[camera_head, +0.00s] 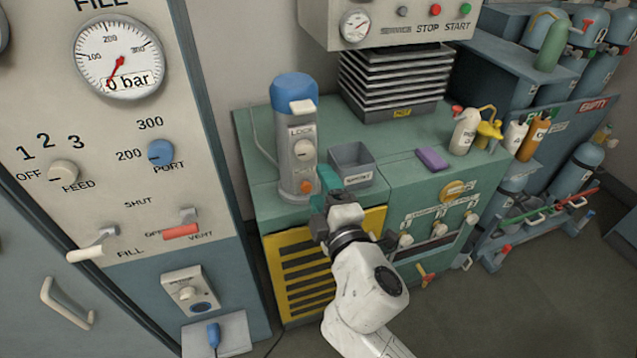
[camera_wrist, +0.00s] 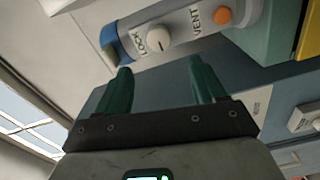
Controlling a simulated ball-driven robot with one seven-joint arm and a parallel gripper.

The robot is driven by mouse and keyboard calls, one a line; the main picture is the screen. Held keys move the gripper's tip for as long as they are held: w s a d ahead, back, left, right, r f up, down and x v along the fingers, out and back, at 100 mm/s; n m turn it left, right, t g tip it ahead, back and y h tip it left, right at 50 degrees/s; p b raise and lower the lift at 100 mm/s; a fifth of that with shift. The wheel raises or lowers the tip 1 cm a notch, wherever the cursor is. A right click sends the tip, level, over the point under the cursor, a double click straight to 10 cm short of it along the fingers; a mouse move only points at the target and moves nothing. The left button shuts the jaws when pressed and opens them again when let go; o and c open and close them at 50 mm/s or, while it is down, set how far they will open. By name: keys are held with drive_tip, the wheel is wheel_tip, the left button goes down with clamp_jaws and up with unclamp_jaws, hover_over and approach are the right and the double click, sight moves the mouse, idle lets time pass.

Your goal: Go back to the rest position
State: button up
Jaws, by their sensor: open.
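My gripper (camera_head: 322,190) is raised in front of the green bench, close to the grey cylinder unit with a blue cap (camera_head: 297,140). In the wrist view my gripper (camera_wrist: 158,80) shows two green fingers spread apart with nothing between them. The cylinder unit (camera_wrist: 180,30) lies beyond the fingertips there, with its LOCK knob (camera_wrist: 158,40) and orange VENT button (camera_wrist: 223,15). I cannot tell the exact gap between fingers and unit. My white arm reaches up from the bottom of the head view.
The green bench (camera_head: 400,185) holds a small grey bin (camera_head: 351,163), a purple block (camera_head: 432,159) and several bottles. The fill panel (camera_head: 110,150) with a gauge stands left. A cylinder rack (camera_head: 545,205) stands right. Floor (camera_head: 540,300) is clear at lower right.

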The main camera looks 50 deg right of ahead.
idle(0.6)
drive_tip(key=s+d+f+m+g+y, duration=0.1)
drive_tip(key=s+f+m+g, duration=0.25)
drive_tip(key=f, duration=0.25)
drive_tip(key=s+d+f+m+g+y, duration=0.1)
drive_tip(key=s+f+m+g, duration=0.25)
drive_tip(key=f, duration=0.35)
drive_tip(key=s+a+f+m+g+y, duration=0.2)
drive_tip(key=s+a+f+g+y, duration=0.5)
drive_tip(key=s+a+f, duration=0.3)
drive_tip(key=shift+s+a+f+m+y, duration=0.15)
drive_tip(key=shift+s+a+m+y, duration=0.2)
drive_tip(key=shift+s+a, duration=0.2)
